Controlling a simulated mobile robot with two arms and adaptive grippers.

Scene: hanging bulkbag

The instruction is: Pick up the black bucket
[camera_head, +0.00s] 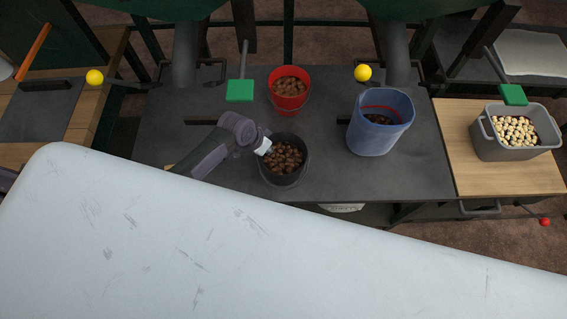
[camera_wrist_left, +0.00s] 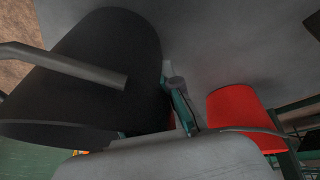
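The black bucket (camera_head: 286,181) stands upright on the dark grey table, filled with brown round pieces. My left gripper (camera_head: 263,146) is at its left rim, with its arm reaching in from the left. In the left wrist view the black bucket (camera_wrist_left: 120,40) fills the left side, with a grey rod-like handle crossing it. My right gripper is not in view.
A red bucket (camera_head: 290,96) with brown pieces stands just behind, also in the left wrist view (camera_wrist_left: 236,112). A blue container (camera_head: 376,139) stands to the right. A grey bin (camera_head: 503,152) of pale pieces is on the wooden table. A large pale surface covers the foreground.

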